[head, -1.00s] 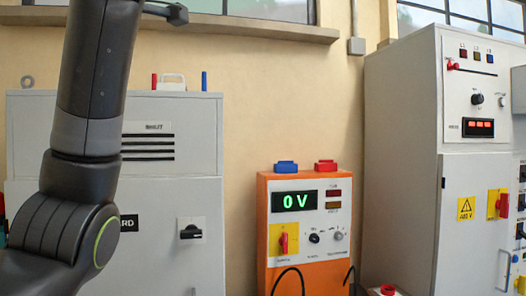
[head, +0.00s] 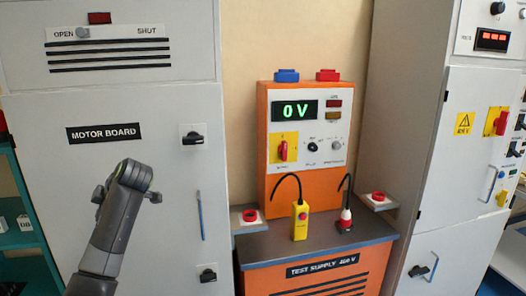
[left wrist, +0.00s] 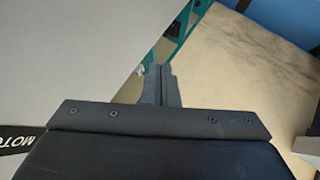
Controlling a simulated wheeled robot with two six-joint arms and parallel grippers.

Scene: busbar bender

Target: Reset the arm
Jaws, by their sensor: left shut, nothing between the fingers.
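My left gripper (left wrist: 162,85) shows in the left wrist view, with its two dark fingers together and nothing between them. Beyond the fingers are a pale panel edge, a teal frame and the tan floor. In the head view my left arm (head: 115,225) rises from the lower left in front of the grey motor board cabinet (head: 110,110). I cannot clearly make out the fingers there. My right arm and right gripper are in neither view.
An orange test supply (head: 318,200) reading 0 V stands right of the cabinet. Its bench (head: 270,240) holds a yellow pendant (head: 299,222) and a red-and-white plug (head: 345,222). Another grey cabinet (head: 445,165) is at the right. Teal shelving (head: 20,238) is at the far left.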

